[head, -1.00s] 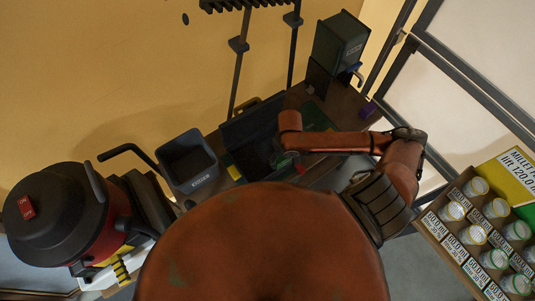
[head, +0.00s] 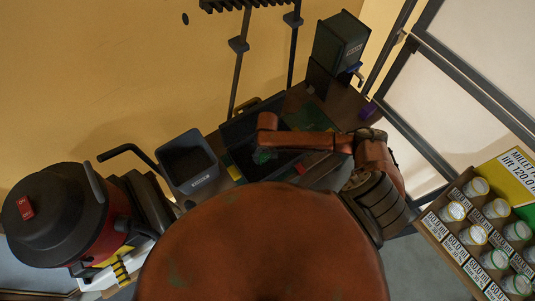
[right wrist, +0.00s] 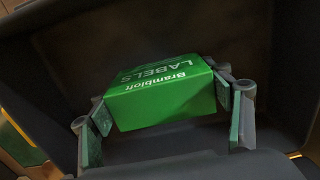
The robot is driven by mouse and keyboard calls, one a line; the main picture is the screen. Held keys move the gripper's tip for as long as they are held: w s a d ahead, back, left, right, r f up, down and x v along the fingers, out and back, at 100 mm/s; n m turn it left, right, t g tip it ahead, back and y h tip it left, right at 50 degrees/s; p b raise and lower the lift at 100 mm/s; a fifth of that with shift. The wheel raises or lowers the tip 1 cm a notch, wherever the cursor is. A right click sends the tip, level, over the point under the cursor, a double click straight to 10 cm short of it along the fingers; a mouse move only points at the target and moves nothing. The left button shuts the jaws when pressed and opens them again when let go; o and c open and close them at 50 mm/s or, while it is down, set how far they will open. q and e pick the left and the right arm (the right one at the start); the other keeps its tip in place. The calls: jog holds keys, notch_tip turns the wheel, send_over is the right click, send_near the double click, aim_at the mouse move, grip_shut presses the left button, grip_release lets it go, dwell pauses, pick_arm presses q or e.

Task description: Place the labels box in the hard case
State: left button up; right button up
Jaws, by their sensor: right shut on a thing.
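The green labels box (right wrist: 160,90), with white lettering, sits between the fingers of my right gripper (right wrist: 165,120) in the right wrist view. My right gripper is shut on it. The dark walls of the open hard case (right wrist: 60,45) surround the box and the fingers there. In the head view the black hard case (head: 240,128) stands open on the bench, and my right gripper (head: 264,156) is over its opening. My arm covers part of the case. Whether the box touches the case floor cannot be told. My left gripper is not in view.
A grey bin (head: 187,162) stands just left of the case. A red and black vacuum (head: 65,215) is farther left. A dark green dispenser (head: 340,42) stands at the back right of the bench. A tray of several labelled jars (head: 480,235) is at the right.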

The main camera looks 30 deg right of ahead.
jog(key=o, duration=1.2)
jog(key=shift+f, duration=0.1)
jog(key=shift+o, duration=0.2)
notch_tip(320, 180, up, 12)
jog(key=shift+r, duration=0.15)
